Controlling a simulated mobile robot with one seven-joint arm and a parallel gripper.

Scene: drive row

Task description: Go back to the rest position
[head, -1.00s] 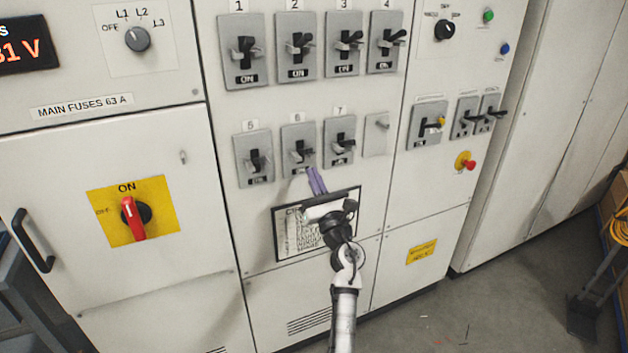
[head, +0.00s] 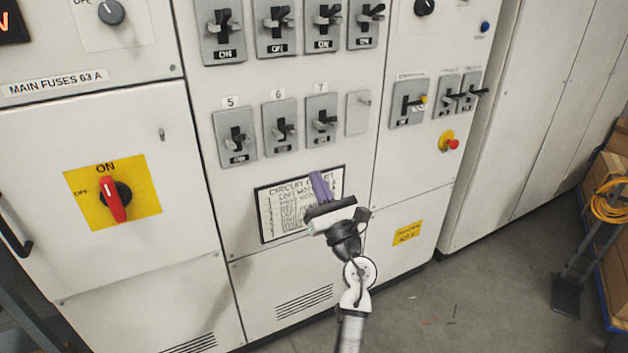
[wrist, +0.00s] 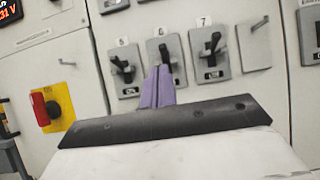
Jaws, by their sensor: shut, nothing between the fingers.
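My gripper (head: 321,185) has purple fingers that are closed together with nothing between them. In the head view it is in front of the circuit chart (head: 283,212), overlapping its right part, below breaker 7 (head: 321,122). It looks clear of the switches. In the wrist view the closed fingers (wrist: 157,87) point up at the panel and overlap the lower part of breaker 6 (wrist: 168,52). Breaker 5 (wrist: 123,68) is to their left and breaker 7 (wrist: 209,54) to their right.
The cabinet holds a top row of breakers, a red main switch (head: 112,199) on a yellow plate, and a red emergency button (head: 449,143). A hand truck (head: 572,270) and boxes (head: 606,180) stand at the right. Grey floor (head: 430,310) is open in front of the cabinet.

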